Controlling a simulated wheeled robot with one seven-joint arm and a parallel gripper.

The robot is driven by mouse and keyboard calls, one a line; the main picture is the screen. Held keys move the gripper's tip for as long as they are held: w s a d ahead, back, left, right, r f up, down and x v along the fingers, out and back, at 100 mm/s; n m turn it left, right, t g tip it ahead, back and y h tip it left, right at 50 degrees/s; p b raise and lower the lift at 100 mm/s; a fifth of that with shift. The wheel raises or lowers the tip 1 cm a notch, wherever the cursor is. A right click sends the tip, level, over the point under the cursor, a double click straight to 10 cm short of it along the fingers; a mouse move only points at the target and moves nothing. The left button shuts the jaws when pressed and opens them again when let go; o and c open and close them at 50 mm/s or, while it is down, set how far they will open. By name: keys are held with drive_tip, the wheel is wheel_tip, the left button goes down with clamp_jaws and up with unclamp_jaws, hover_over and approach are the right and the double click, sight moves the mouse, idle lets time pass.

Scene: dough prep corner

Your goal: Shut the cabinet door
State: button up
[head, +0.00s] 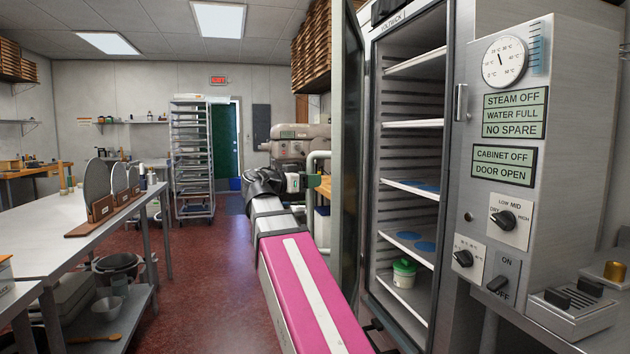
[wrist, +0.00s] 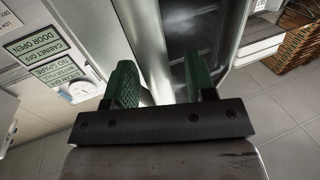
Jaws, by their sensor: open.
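The steel cabinet (head: 405,180) stands at the right in the head view. Its shelves show through the open front. The cabinet door (head: 347,150) is swung wide open toward me and seen nearly edge-on, with a dark glass panel. In the wrist view my gripper (wrist: 160,88) is open, with two green fingers apart and nothing held. A pale upright metal edge and dark glass lie beyond the fingers. I cannot tell whether the fingers touch them.
The control panel (head: 508,170) reads "CABINET OFF" and "DOOR OPEN". A green-lidded tub (head: 404,273) is on a cabinet shelf. A steel table (head: 75,234) stands at the left, and a tall rack (head: 192,165) behind. The red floor between table and arm is clear.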

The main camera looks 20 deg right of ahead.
drive_tip(key=v, duration=0.8)
drive_tip(key=shift+a, duration=0.15)
idle(0.5)
